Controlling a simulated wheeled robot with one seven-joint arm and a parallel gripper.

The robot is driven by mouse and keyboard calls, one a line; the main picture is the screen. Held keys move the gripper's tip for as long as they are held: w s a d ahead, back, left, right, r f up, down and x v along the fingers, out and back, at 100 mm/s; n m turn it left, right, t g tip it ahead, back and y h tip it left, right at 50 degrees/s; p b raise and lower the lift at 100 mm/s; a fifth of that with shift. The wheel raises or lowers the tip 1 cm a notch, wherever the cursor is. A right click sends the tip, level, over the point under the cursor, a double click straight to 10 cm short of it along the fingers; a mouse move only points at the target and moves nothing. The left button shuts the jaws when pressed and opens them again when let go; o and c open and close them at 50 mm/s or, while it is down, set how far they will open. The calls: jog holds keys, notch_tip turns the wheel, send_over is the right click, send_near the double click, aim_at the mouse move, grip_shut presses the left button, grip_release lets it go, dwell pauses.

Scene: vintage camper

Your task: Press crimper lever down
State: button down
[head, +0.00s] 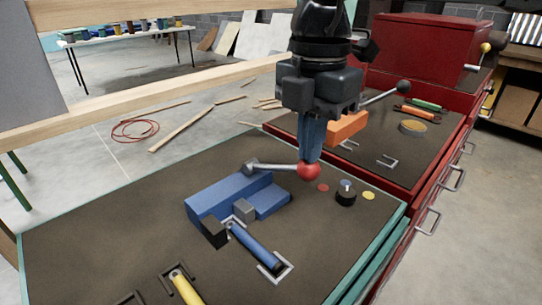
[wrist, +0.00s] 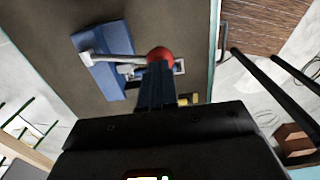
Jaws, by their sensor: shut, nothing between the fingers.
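The crimper is a blue block (head: 222,198) on the dark mat of the near bench. Its grey lever (head: 277,168) runs from a pivot at the back of the block to a red ball knob (head: 309,172). The lever lies close to level in the head view. My gripper (head: 310,158) points down with its fingers shut and empty, the tips at the top of the red knob; whether they touch is hard to tell. The wrist view also shows the blue block (wrist: 108,72), the lever (wrist: 118,58) and the red knob (wrist: 160,54) at the fingertips.
A blue-handled tool (head: 254,244) lies in front of the crimper, a yellow-handled one (head: 186,288) nearer. A black knob (head: 346,192) stands right of the red ball. The red bench behind holds an orange block (head: 347,127) with another lever (head: 380,97).

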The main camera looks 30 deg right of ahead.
aim_at(316, 165)
jog(key=shift+s+f, duration=0.1)
jog(key=shift+f, duration=0.3)
jog(key=shift+s+d+f+b, duration=0.15)
jog(key=shift+s+f+b, duration=0.1)
jog(key=shift+f+b, duration=0.8)
jog(key=shift+r, duration=0.3)
jog(key=shift+f+b, duration=0.15)
jog(key=shift+b, duration=0.15)
jog(key=shift+s+f+b, duration=0.2)
jog(key=shift+f+b, duration=0.65)
jog(key=shift+b, duration=0.25)
jog(key=shift+f, duration=0.15)
